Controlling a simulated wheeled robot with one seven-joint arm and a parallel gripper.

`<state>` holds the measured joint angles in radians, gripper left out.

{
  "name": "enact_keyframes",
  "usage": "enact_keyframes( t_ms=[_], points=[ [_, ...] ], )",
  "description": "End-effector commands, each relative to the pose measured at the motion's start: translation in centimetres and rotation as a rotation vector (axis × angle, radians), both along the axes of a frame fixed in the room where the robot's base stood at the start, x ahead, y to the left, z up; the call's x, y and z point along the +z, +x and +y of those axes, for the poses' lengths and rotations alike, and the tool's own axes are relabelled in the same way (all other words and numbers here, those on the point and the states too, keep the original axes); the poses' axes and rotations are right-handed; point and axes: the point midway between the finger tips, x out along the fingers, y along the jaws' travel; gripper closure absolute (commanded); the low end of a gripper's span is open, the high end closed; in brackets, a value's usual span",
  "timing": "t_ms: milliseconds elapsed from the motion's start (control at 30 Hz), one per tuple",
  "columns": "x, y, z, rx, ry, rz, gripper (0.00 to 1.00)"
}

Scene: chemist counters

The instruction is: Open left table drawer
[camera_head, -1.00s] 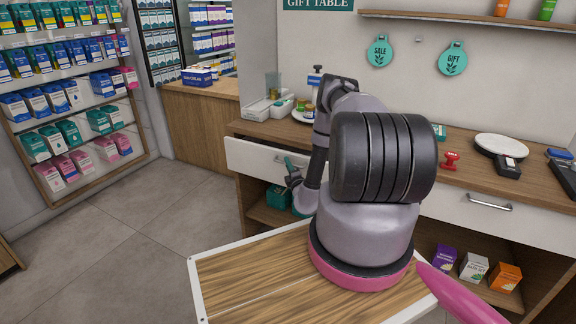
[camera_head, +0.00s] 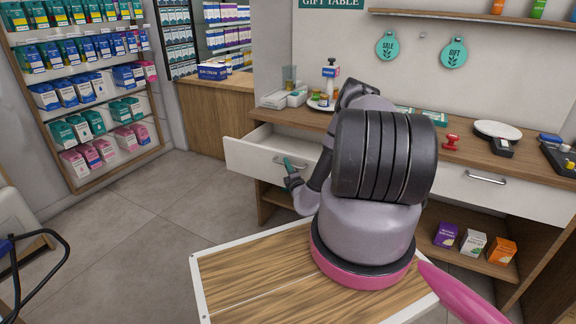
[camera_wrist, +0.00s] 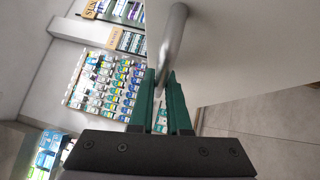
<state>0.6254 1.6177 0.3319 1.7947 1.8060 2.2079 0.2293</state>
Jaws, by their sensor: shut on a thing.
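The left table drawer (camera_head: 252,156) has a white front and stands partly pulled out of the wooden table, its inside showing from above. My gripper (camera_head: 290,164) is at the drawer's front in the head view, partly hidden by my arm. In the wrist view my gripper (camera_wrist: 165,84) has its green fingers on either side of the silver bar handle (camera_wrist: 174,40), shut on it. The white drawer front (camera_wrist: 245,45) fills the upper right of the wrist view.
The right drawer (camera_head: 475,190) is shut. Boxes sit on the lower shelf (camera_head: 473,242). The floor (camera_head: 140,215) left of the table is clear.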

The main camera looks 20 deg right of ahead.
Motion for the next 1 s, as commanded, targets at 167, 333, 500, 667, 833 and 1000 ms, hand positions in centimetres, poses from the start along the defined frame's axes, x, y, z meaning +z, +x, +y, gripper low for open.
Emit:
enact_keyframes(
  t_ms=[167,333,500,667,833,1000],
  points=[
    [-0.1,-0.2,-0.1,-0.004,0.001,0.002,1.0],
    [-0.1,-0.2,-0.1,-0.004,0.001,0.002,1.0],
    [-0.1,-0.2,-0.1,-0.004,0.001,0.002,0.73],
    [-0.1,-0.1,0.0,-0.002,0.0,0.002,0.73],
    [-0.2,-0.7,0.1,-0.001,0.001,0.003,0.73],
    [-0.7,-3.5,0.3,-0.003,0.004,0.006,0.73]
  ],
)
